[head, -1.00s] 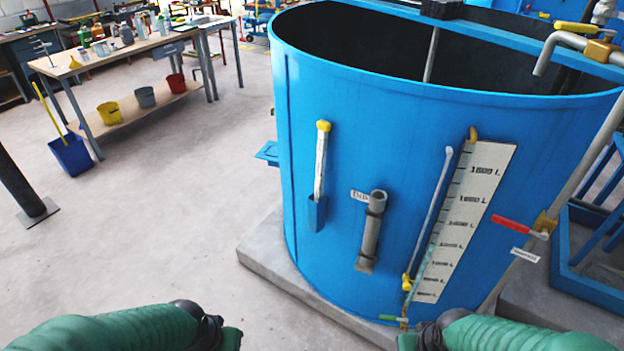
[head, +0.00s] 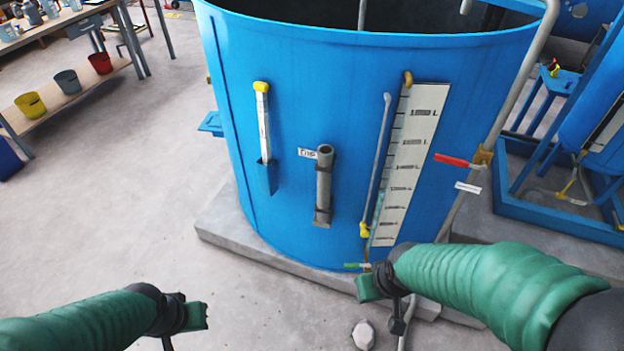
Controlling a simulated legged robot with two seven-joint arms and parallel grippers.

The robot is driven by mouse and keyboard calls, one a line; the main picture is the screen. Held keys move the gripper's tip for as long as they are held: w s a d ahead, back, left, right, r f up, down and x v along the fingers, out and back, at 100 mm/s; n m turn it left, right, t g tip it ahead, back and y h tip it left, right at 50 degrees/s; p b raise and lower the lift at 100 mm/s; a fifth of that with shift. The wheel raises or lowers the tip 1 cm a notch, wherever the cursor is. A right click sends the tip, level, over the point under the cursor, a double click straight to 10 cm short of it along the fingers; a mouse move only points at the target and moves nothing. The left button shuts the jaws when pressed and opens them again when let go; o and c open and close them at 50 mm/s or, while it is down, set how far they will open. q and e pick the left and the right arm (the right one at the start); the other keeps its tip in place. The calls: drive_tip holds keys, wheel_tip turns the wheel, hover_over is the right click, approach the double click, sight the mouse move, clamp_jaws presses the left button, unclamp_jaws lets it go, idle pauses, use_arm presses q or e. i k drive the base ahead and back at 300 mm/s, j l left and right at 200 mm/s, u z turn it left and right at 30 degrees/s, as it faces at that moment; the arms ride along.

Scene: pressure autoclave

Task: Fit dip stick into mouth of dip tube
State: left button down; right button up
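The dip stick (head: 263,125) is a white, graduated stick with a yellow top. It stands upright in a blue holder (head: 266,178) on the front wall of the blue tank (head: 330,90). The dip tube (head: 323,188) is a grey pipe fixed on the wall to the right of the stick, with its open mouth at the top. My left gripper (head: 194,317) is low in the view, below and left of the stick, and apart from it. My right gripper (head: 368,288) is below and right of the tube. Neither visibly holds anything; their finger openings cannot be made out.
A white level scale (head: 410,165) with a sight pipe is right of the tube. A red-handled valve (head: 452,160) and a green handle (head: 356,266) stick out. The tank stands on a concrete plinth (head: 218,228). A workbench with buckets is at upper left; floor is clear between.

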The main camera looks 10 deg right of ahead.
sight(326, 159)
drive_tip(key=i+j+z, duration=0.3)
drive_tip(key=z, duration=0.15)
drive_tip(key=i+j+z, duration=0.2)
drive_tip(key=j+z, duration=0.3)
